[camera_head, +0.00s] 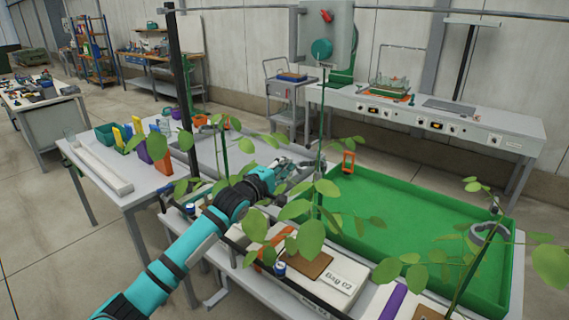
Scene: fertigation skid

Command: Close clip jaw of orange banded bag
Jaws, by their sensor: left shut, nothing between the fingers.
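A pale bag with an orange band (276,240) lies on the near bench, partly hidden behind leaves and my left forearm. Its clip jaw cannot be made out, so I cannot tell how far open it is. My left gripper (306,173) is shut and empty. It appears beyond the orange band in the picture, close to a plant stem and the near-left corner area of the green tray. Leaves partly cover the gripper and wrist. My right gripper is not in view.
A large green tray (420,183) fills the right of the bench. Leafy plants (312,236) on thin stems crowd the space around my arm. Coloured bins (157,147) stand at left.

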